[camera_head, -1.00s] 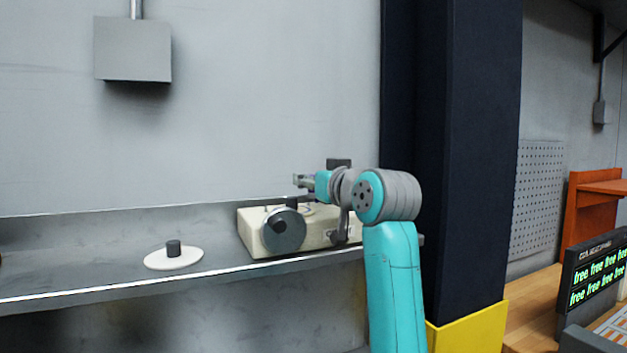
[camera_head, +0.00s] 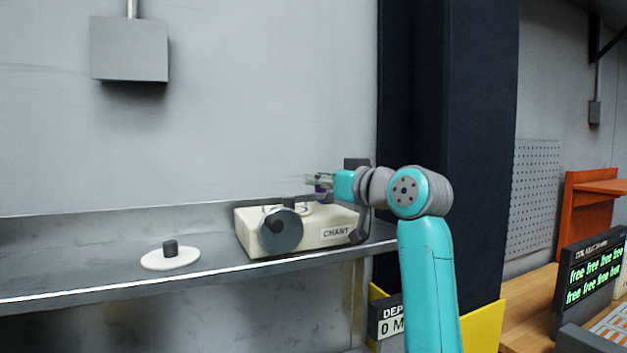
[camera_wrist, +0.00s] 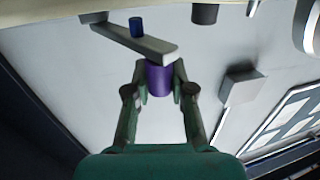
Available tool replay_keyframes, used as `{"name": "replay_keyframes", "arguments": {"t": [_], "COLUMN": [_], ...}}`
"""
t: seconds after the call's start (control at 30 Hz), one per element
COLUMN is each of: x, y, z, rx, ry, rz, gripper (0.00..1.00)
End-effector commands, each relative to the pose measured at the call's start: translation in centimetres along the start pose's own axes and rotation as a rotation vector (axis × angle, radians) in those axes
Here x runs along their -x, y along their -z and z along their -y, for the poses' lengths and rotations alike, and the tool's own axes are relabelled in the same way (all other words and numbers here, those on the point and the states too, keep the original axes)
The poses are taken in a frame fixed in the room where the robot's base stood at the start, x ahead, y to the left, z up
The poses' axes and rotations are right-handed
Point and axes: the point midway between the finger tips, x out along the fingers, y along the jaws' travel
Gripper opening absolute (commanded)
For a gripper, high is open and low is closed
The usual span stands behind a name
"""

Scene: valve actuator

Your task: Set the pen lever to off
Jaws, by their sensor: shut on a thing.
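My gripper (camera_head: 319,181) is above the box's top. A small purple knob (camera_head: 320,191) shows just under the fingertips. In the wrist view the purple knob (camera_wrist: 159,79) is between the two fingers of my gripper (camera_wrist: 160,75), at the end of a grey lever bar (camera_wrist: 140,40). The fingers are shut on it. A blue peg (camera_wrist: 136,27) stands on the bar. Any on or off marking is not readable.
A white disc (camera_head: 155,262) with a dark knob lies on the shelf (camera_head: 80,275) left of the box. A grey wall box (camera_head: 129,50) hangs at upper left. A dark column (camera_head: 470,130) stands right of the shelf, behind my arm. The shelf between disc and box is clear.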

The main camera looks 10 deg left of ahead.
Motion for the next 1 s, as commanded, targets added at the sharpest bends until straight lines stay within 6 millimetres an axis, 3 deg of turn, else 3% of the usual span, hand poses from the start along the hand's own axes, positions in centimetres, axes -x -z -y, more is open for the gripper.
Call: {"name": "replay_keyframes", "arguments": {"t": [0.4, 1.0], "x": [2.0, 2.8], "y": [0.1, 0.0], "z": [-3.0, -5.2], "rx": [-0.001, 0.001], "ry": [0.317, 0.306], "rz": [0.001, 0.000], "gripper": [0.00, 0.00]}}
